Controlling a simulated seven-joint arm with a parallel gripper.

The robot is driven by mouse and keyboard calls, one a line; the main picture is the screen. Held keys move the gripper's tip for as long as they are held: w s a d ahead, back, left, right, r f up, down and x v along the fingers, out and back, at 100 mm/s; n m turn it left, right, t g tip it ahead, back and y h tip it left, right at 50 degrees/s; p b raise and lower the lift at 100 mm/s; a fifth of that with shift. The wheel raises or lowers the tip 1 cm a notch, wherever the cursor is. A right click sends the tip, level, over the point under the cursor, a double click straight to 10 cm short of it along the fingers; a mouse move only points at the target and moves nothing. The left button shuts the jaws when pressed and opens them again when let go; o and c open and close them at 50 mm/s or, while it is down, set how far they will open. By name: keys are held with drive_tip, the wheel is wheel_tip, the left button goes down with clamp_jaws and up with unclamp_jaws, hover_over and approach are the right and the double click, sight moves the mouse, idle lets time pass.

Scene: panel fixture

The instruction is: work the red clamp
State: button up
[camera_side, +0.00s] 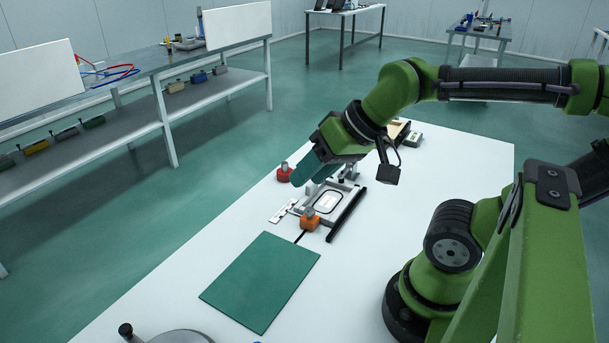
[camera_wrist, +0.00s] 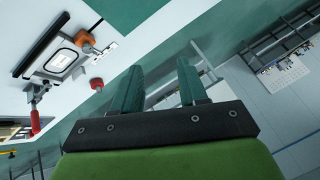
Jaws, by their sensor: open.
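The red clamp has a red handle (camera_wrist: 35,122) on a metal body (camera_wrist: 30,96), at the fixture's lower left corner in the wrist view. In the side view its metal part (camera_side: 348,173) shows beside my gripper; I cannot make out the red handle there. The light panel fixture (camera_side: 326,203) lies on the white table, and in the wrist view (camera_wrist: 60,62) at upper left. My gripper (camera_side: 302,178) is tilted over the table's far-left side, apart from the clamp. Its teal fingers (camera_wrist: 160,82) are open with nothing between them.
A red knobbed block (camera_side: 284,173) and an orange one (camera_side: 310,221) stand by the fixture. A black bar (camera_side: 347,214) lies along its right side. A green mat (camera_side: 262,281) lies in front. The white table's right part (camera_side: 450,160) is clear.

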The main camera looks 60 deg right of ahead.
drive_tip(key=shift+c, duration=0.3)
drive_tip(key=shift+a+f, duration=0.1)
drive_tip(key=shift+c, duration=1.2)
drive_tip(key=w+d+m, duration=0.1)
drive_tip(key=w+d+f+m+g, duration=0.1)
drive_tip(key=d, duration=0.1)
drive_tip(key=w+d+f+m, duration=0.1)
drive_tip(key=d, duration=0.1)
drive_tip(key=shift+w+f+g, duration=0.15)
drive_tip(key=shift+w+g, duration=0.25)
clamp_jaws()
drive_tip(key=w+d+f+m+g+h, duration=0.1)
drive_tip(key=d+m+g+h, duration=0.4)
drive_tip(key=d+m, duration=2.05)
drive_tip(key=w+d+f+t+h, duration=0.1)
drive_tip(key=w+d+f, duration=0.1)
drive_tip(key=d+f, duration=0.5)
drive_tip(key=shift+x, duration=1.25)
